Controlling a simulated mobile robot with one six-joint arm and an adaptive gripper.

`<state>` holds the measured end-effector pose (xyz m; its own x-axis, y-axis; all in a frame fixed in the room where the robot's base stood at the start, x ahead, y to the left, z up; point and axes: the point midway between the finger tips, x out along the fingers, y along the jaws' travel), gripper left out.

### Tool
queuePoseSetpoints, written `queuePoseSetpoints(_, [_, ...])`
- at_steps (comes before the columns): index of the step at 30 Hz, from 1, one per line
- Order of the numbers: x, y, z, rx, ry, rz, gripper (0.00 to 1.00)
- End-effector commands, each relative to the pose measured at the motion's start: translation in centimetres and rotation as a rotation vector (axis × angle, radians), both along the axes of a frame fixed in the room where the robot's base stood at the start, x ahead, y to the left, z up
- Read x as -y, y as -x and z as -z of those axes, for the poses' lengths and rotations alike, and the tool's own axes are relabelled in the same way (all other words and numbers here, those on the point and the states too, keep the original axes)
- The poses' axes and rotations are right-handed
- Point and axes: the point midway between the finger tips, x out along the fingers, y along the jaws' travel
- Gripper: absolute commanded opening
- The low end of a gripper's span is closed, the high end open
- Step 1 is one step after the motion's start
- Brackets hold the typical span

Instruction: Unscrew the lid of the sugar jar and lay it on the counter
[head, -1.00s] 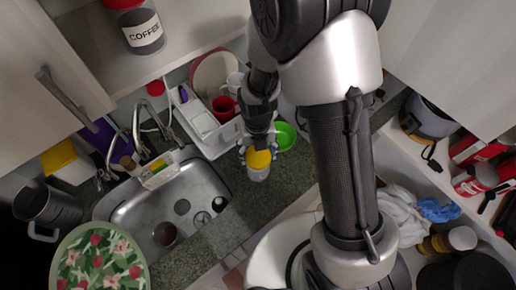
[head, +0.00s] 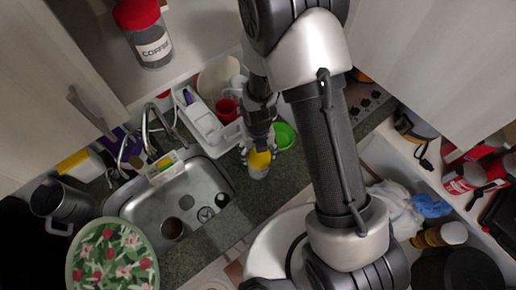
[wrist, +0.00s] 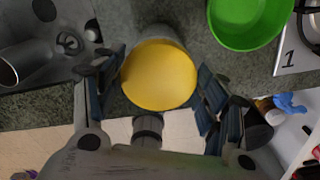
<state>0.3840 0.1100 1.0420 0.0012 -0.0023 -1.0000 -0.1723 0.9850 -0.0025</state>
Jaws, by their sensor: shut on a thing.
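The jar has a yellow lid (wrist: 158,75), which faces up at the wrist camera. In the head view the lid (head: 259,158) tops a pale jar body (head: 258,173) standing on the dark green counter (head: 300,171) near its front edge. My gripper (wrist: 160,88) comes down over the jar from above. Its two fingers are shut on the yellow lid, one on each side. Most of the jar body is hidden under the lid in the wrist view. No label on the jar can be read.
A green bowl (wrist: 245,20) stands just beside the jar. The sink (head: 140,212) lies to the left, with a dish rack (head: 205,122) behind. A stove (wrist: 299,45) is at the right. A coffee jar (head: 147,38) sits on the shelf above.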

Motion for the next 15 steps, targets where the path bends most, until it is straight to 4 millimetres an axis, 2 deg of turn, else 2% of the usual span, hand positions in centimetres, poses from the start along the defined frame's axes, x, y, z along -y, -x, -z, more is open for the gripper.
queuePoseSetpoints(15, [0.09, 0.23, -0.22, -0.003, 0.003, -0.034, 0.42])
